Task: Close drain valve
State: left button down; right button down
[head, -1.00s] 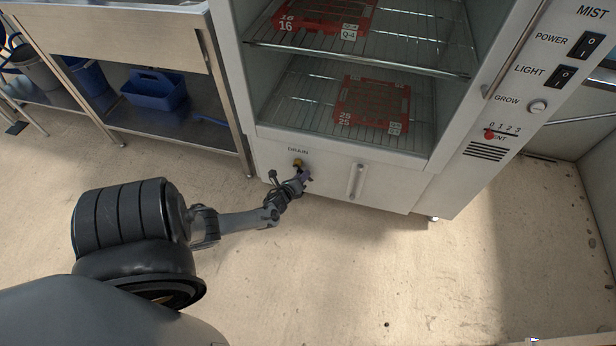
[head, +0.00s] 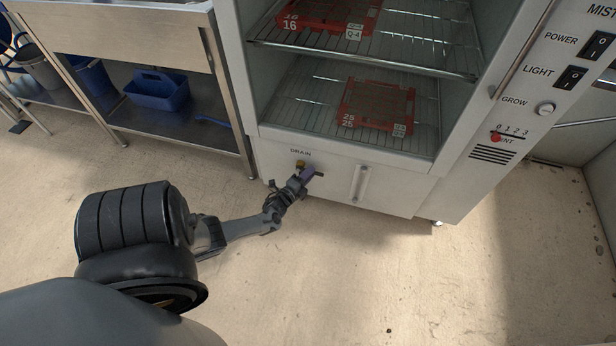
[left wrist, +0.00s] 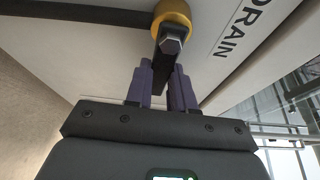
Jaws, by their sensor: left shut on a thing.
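The drain valve (head: 300,163) is on the lower front panel of the white cabinet, under the DRAIN label. In the left wrist view it shows as a brass-yellow body (left wrist: 173,14) with a hex nut and a dark lever (left wrist: 161,72). My left gripper (head: 308,174) is at the valve; in the left wrist view its purple fingers (left wrist: 166,75) are on both sides of the lever, shut on it. The lever's far end is hidden between the fingers. My right gripper is not in view.
The cabinet (head: 272,160) has wire shelves with red trays (head: 376,104) and a vertical handle (head: 361,183) right of the valve. A steel table (head: 229,105) with a blue caddy (head: 157,92) stands at left. The floor in front is clear.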

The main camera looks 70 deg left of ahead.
pick_arm(q)
jog(key=shift+r+n, duration=0.15)
jog(key=shift+n, duration=0.25)
jog(key=c, duration=1)
grip_release()
jog(key=shift+o, duration=0.2)
jog(key=p+v, duration=0.4)
jog(key=v, duration=0.6)
jog(key=shift+s+d, duration=0.25)
jog(key=shift+s, duration=0.1)
